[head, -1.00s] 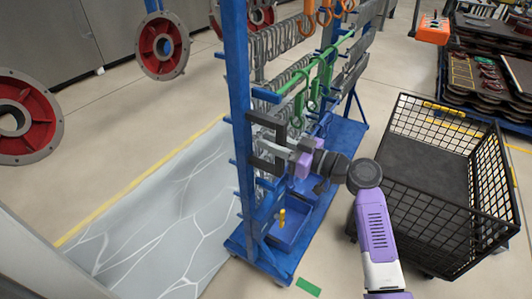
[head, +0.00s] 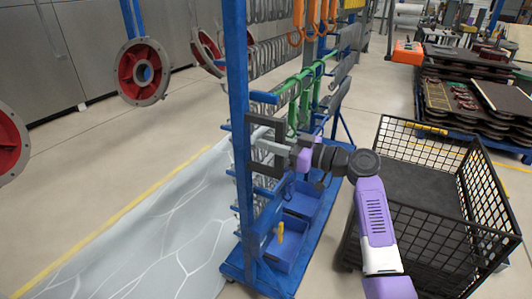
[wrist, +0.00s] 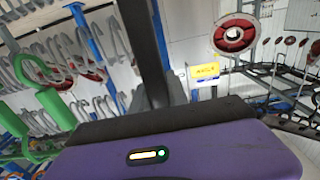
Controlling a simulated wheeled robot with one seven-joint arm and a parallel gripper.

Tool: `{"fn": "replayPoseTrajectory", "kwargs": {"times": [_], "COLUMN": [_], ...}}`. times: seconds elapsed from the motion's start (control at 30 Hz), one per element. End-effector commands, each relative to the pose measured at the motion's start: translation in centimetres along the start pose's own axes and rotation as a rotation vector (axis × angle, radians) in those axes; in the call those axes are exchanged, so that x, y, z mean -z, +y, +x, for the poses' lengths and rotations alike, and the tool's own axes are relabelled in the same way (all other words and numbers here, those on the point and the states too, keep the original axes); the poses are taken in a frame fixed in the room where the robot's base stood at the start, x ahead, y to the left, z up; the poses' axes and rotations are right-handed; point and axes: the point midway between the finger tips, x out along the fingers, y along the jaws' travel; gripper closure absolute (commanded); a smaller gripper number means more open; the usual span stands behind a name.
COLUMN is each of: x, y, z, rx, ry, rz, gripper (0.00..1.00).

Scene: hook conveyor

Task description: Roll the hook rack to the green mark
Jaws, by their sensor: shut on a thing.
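The hook rack (head: 238,110) is a tall blue frame with rows of grey hooks, plus some orange and green ones. It stands upright on a blue base in the middle of the head view. A black bracket handle (head: 254,160) is fixed to its near post. My gripper (head: 281,146) is shut on this handle from the right. The wrist view shows my purple gripper body (wrist: 185,155) close up, with green and grey hooks at the left. The green mark is not in view now.
A black wire cart (head: 425,205) stands close to the right of the rack and my arm. A grey patterned mat (head: 140,240) lies on the floor to the left, along a yellow line. Red discs (head: 142,72) hang at the left. Stacked pallets (head: 470,95) stand behind the cart.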

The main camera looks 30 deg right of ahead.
Motion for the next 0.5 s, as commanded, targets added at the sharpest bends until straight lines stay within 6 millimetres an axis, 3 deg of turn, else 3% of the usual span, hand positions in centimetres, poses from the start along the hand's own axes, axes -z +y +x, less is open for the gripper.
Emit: {"fn": "replayPoseTrajectory", "kwargs": {"times": [0.4,0.43,0.5], "x": [-0.11,-0.11,-0.11], "y": [0.35,0.35,0.34], "z": [-0.12,-0.12,-0.11], "rx": [0.0,0.0,0.0], "ry": [-0.003,-0.003,-0.002], "rz": [0.001,0.001,0.001], "gripper": [1.0,0.78,0.64]}}
